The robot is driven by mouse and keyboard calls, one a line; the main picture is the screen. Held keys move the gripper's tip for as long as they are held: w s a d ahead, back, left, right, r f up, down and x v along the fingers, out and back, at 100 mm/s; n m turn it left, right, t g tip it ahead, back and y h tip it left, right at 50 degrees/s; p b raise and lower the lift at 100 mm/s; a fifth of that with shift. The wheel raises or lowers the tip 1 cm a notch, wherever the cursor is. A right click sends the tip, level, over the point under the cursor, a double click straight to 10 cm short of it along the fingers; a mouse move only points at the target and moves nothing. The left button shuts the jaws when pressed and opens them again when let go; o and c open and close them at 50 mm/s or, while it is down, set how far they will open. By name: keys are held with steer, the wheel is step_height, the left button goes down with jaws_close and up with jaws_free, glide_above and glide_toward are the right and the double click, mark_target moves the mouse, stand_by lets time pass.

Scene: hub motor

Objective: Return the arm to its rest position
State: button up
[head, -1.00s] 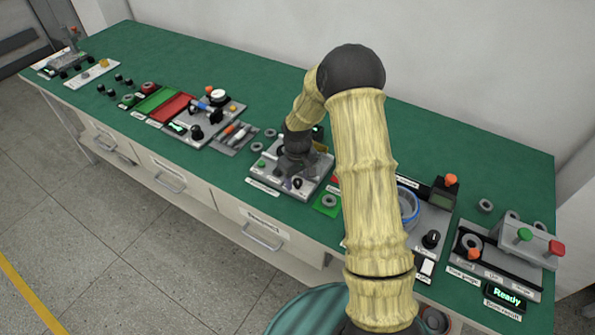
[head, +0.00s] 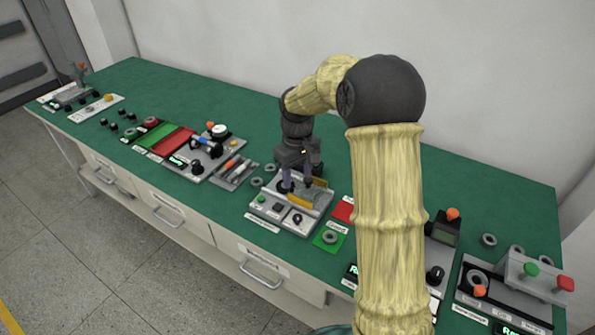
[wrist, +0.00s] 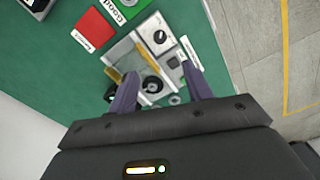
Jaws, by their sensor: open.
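My gripper (head: 298,180) is above a grey station (head: 292,208) with a dark knob and yellow side pieces, near the middle of the green bench. In the wrist view my gripper (wrist: 157,85) has its two purple fingers spread apart with nothing held between them. The station (wrist: 165,50) shows beyond and between the fingertips, with a black round part (wrist: 152,84) near the left finger. My arm (head: 390,210) is covered in a yellowish sleeve and bends over the bench; it hides part of the bench's right side.
The green bench (head: 200,95) carries several stations. A red pad (head: 343,209) and a green pad with a ring (head: 329,238) lie right of the station. A tool tray (head: 235,172) lies left. The bench's back strip is clear. A wall (head: 460,70) stands behind.

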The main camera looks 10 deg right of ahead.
steer(key=shift+r, duration=0.45)
steer(key=s+r+m+t+p, duration=0.1)
steer(key=s+m, duration=0.1)
steer(key=s, duration=0.8)
steer(key=s+d+m+t+p, duration=0.1)
steer(key=s+m+p, duration=0.1)
steer(key=s, duration=0.9)
steer(key=shift+s+d+r+m+t, duration=0.15)
steer(key=shift+s+r+m+t, duration=0.15)
steer(key=shift+r+m, duration=0.15)
